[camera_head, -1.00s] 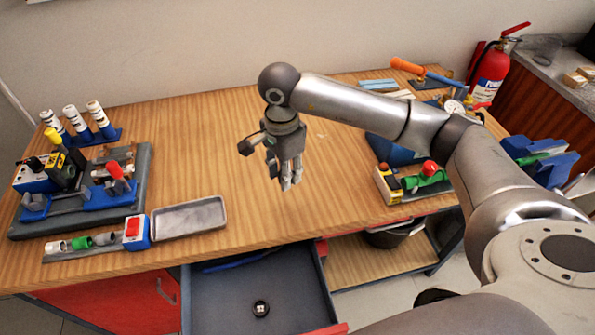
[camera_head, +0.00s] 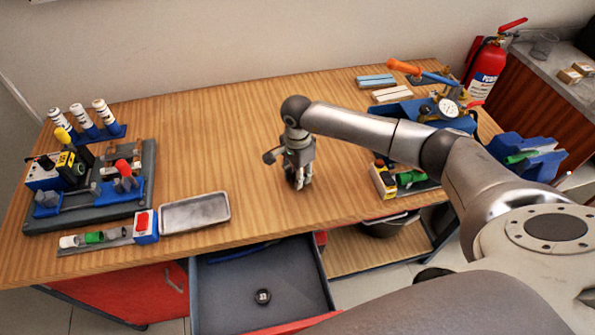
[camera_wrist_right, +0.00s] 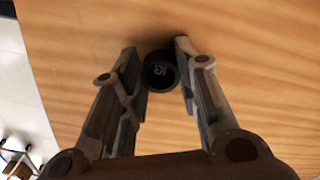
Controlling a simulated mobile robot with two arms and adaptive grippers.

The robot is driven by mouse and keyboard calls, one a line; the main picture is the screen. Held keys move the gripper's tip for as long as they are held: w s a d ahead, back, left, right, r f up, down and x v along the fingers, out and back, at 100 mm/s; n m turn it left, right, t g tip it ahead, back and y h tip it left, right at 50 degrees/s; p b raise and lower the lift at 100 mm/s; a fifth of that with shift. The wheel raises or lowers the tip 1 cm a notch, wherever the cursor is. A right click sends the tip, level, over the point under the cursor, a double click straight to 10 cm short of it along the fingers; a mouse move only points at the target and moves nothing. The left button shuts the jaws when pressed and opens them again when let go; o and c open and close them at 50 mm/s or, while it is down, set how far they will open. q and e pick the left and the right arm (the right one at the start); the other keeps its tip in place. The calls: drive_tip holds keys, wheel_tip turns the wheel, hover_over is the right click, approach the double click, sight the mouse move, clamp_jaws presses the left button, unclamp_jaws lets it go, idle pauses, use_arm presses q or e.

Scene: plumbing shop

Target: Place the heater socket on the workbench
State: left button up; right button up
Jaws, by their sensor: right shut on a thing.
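The heater socket (camera_wrist_right: 160,72) is a small dark cylinder with "25" on its round face. It sits between the fingertips of my right gripper (camera_wrist_right: 160,58) in the right wrist view, with the wood top close behind it. In the head view my right gripper (camera_head: 299,182) points down over the middle of the workbench (camera_head: 230,150), a little back from its front edge. The fingers hide the socket there, and I cannot tell whether it touches the wood. My left gripper is not in view.
A grey tray (camera_head: 195,212) and a blue-and-grey fixture (camera_head: 100,190) are at the left. A yellow box (camera_head: 383,181) and a gauge unit (camera_head: 447,108) are at the right. The open drawer (camera_head: 225,300) below holds a small round part (camera_head: 263,296). Wood around the gripper is clear.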

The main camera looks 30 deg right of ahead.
drive_tip(key=shift+f, duration=0.15)
drive_tip(key=o, duration=1)
drive_tip(key=shift+r, duration=0.3)
wheel_tip(320, 180, up, 12)
drive_tip(key=b, duration=0.4)
drive_tip(key=shift+f, duration=0.2)
